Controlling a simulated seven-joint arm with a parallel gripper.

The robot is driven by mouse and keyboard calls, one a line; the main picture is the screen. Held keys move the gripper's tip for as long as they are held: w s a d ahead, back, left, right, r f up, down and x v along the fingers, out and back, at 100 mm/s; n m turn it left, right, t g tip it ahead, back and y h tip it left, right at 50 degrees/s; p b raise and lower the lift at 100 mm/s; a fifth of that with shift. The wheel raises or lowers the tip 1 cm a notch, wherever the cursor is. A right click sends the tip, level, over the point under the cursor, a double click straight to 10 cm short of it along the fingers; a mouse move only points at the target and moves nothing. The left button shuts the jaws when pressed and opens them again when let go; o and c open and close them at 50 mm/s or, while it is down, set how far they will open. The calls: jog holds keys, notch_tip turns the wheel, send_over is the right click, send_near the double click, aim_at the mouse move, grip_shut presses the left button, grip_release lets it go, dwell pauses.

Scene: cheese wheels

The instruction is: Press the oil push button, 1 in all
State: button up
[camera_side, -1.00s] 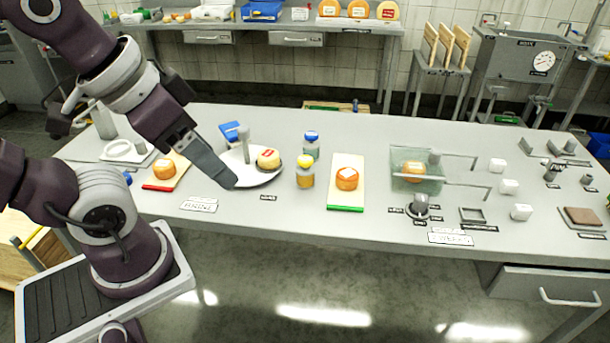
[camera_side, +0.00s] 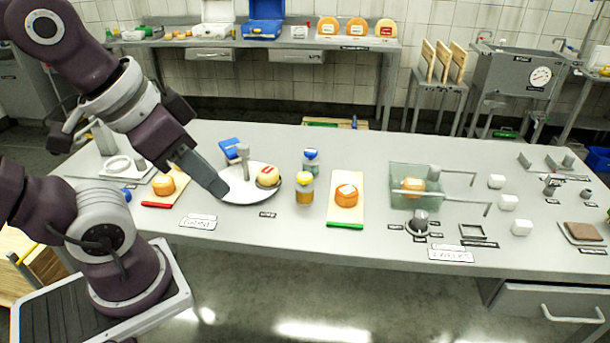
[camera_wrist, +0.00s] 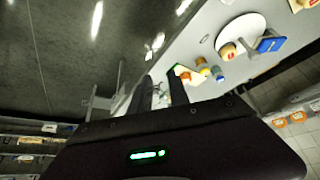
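I cannot make out which thing is the oil push button; no label reads clearly. A yellow-capped bottle (camera_side: 304,189) and a blue-capped bottle (camera_side: 311,160) stand upright near the middle of the table. Both also show small in the wrist view, the yellow-capped one (camera_wrist: 201,64) and the blue-capped one (camera_wrist: 218,73). My gripper (camera_side: 215,185) is above the table at the left edge of the round white plate (camera_side: 245,190), left of the bottles and apart from them. In the wrist view its two fingers (camera_wrist: 162,88) stand apart with nothing between them.
A cheese wheel (camera_side: 267,176) and a grey post (camera_side: 244,160) are at the plate. Cheese lies on a red-edged board (camera_side: 158,203) and a green-edged board (camera_side: 345,218). A clear green-tinted tank (camera_side: 408,200) and a dark knob (camera_side: 419,219) are further right.

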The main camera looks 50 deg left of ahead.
grip_shut()
dwell(0.3)
dwell(1.0)
jog(key=w+a+r+m+t+y, duration=0.1)
jog(key=w+a+m+t+y, duration=0.1)
jog(key=w+a, duration=0.65)
jog(key=w+a+r+m+t+y, duration=0.15)
jog(key=w+a, duration=0.45)
jog(key=w, duration=0.6)
jog(key=w+a+f+m+h, duration=0.2)
jog(key=w+f+m+h, duration=0.3)
jog(key=f, duration=0.7)
jog(key=shift+w+a+m, duration=0.15)
jog(key=shift+w+m, duration=0.95)
jog(key=shift+m, duration=0.05)
